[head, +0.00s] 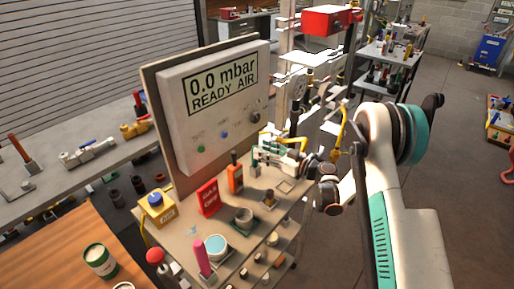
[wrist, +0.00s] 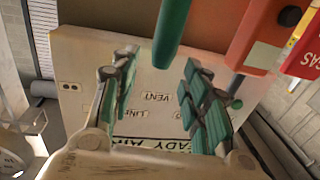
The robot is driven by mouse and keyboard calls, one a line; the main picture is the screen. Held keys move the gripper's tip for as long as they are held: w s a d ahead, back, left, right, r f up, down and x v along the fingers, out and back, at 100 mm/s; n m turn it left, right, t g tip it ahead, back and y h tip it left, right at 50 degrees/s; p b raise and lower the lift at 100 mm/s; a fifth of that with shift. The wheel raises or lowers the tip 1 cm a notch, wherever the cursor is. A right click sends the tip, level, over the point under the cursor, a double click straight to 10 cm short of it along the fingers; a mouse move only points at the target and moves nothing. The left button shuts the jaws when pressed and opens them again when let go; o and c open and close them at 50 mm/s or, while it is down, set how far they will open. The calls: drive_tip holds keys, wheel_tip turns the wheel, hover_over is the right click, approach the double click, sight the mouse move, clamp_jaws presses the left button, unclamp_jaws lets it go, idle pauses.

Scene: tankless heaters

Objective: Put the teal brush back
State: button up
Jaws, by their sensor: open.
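A teal rounded handle (wrist: 172,30), which looks like the teal brush, enters the wrist view from the top edge. It lies between the lines of my two fingers, and the rest of it is cut off. My gripper (wrist: 163,88) is open, its fingers apart on either side, with no visible contact with the handle. In the head view my gripper (head: 272,150) is over the cart top (head: 180,232), in front of the display panel (head: 215,105). I cannot make out the brush for sure there. A cup with a teal top (head: 215,246) stands near the cart's front.
A wooden table (head: 50,250) is at left. Open floor lies at right.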

drive_tip(key=v, duration=0.8)
drive_tip(key=s+r+m+g+h, duration=0.1)
drive_tip(key=s+r+m+h, duration=0.3)
drive_tip(key=r, duration=0.4)
drive_tip(key=s+r+m+g+h, duration=0.1)
drive_tip(key=s+r+h, duration=0.2)
drive_tip(key=s+r, duration=0.45)
drive_tip(key=s+d+r+m+h, duration=0.1)
drive_tip(key=s+d+m+h, duration=0.2)
drive_tip(key=s, duration=1)
drive_tip(key=s+d+r+m+h, duration=0.2)
drive_tip(key=s+d+h, duration=0.3)
drive_tip(key=s+d, duration=0.4)
drive_tip(key=s+m, duration=0.1)
drive_tip(key=s, duration=0.3)
drive_tip(key=shift+d+m+h+p, duration=0.3)
drive_tip(key=shift+d+m, duration=0.05)
drive_tip(key=shift+m, duration=0.05)
